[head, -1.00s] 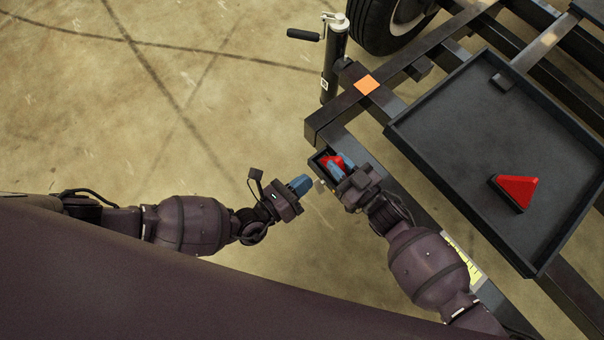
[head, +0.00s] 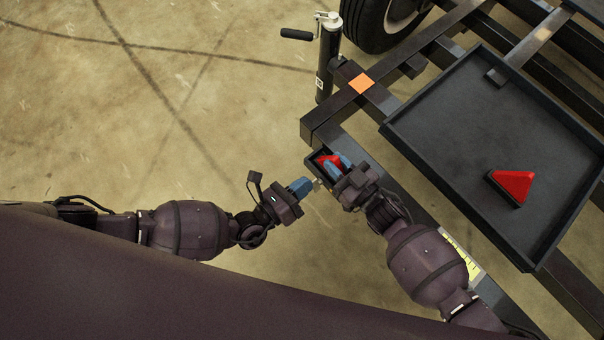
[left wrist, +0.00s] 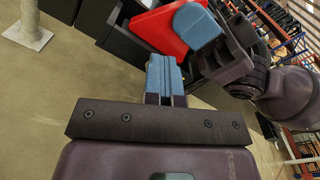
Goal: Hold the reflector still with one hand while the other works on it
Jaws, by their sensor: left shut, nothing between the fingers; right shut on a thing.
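A red reflector (head: 324,161) sits at a dark bracket on the near corner of the trailer frame. It also shows as a red plate (left wrist: 160,30) in the left wrist view. My right gripper (head: 340,163) is shut on this reflector, its blue fingers covering part of it. My left gripper (head: 302,186) is shut and empty, just left of the bracket and apart from the reflector. In the left wrist view its blue fingers (left wrist: 163,72) are together, below the red plate. The reflector's back is hidden.
A black tray (head: 448,185) on the trailer frame holds a second red triangular reflector (head: 513,186). An orange square (head: 361,84) marks the frame. A jack with a crank (head: 326,60) stands at the corner, near a wheel (head: 384,22). Floor left of the frame is clear.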

